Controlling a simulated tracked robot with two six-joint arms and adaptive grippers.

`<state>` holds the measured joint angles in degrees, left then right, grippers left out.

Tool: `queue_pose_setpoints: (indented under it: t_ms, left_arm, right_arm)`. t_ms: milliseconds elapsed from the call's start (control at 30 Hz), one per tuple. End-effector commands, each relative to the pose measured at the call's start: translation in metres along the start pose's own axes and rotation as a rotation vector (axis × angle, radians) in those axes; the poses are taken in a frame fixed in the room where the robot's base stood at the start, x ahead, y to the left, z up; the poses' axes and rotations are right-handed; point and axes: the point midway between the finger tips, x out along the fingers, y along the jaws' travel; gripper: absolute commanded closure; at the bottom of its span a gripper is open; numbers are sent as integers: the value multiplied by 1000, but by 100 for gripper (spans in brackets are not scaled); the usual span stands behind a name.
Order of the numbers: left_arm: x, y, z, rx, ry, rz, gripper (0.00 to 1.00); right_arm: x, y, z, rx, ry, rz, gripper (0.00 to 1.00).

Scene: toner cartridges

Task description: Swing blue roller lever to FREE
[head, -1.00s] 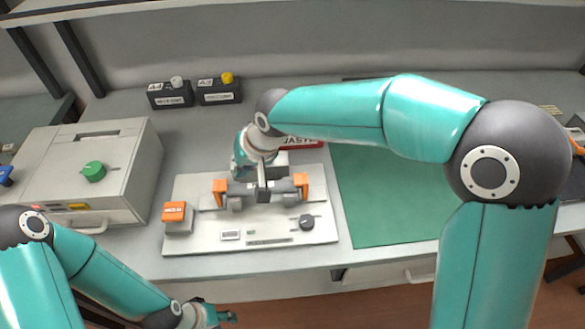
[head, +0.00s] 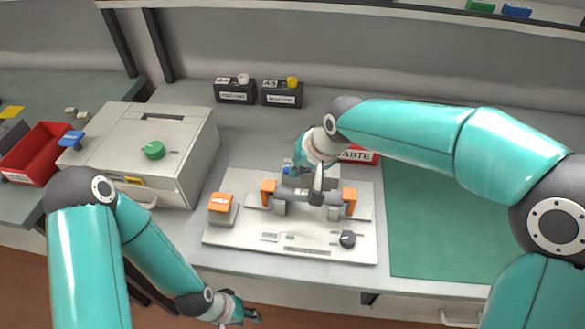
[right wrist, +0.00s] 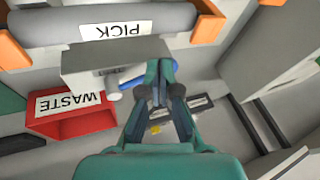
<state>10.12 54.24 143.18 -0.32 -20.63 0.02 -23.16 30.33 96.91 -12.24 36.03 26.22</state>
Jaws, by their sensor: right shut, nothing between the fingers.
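The blue roller lever (right wrist: 131,78) shows in the right wrist view as a blue bar beside a grey block behind the grey roller labelled PICK (right wrist: 95,27). In the head view a bit of blue (head: 287,164) shows behind the roller, next to my right gripper (head: 292,169). In the right wrist view my right gripper (right wrist: 160,68) is shut and empty, with its fingertips close to the lever's right end. I cannot tell whether they touch. No FREE mark is readable. My left gripper (head: 250,314) hangs low in front of the bench, its fingers too small to judge.
The roller sits between orange brackets on a pale base plate (head: 222,238). A red WASTE bin (head: 361,156) stands behind it, right of my wrist. A printer (head: 185,165) with a green knob is left. A green mat (head: 440,235) lies clear at right.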

Motion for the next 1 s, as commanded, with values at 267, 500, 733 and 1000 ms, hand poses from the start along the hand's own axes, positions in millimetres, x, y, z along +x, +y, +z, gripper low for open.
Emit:
queue_pose_setpoints:
  t_ms: [267, 500, 733, 1000]
  left_arm:
    - [0, 0, 0, 0, 0, 0, 60]
    - [-3, 1, 0, 0, 0, 0, 60]
    - [0, 0, 0, 0, 0, 0, 60]
    - [0, 0, 0, 0, 0, 0, 60]
  right_arm:
    - [-2, 0, 0, 0, 1, -1, 100]
    - [-23, 3, 7, -3, 1, -3, 100]
    - [-64, -12, 15, -8, 3, -5, 100]
    - [-106, -34, 22, -12, -2, -5, 100]
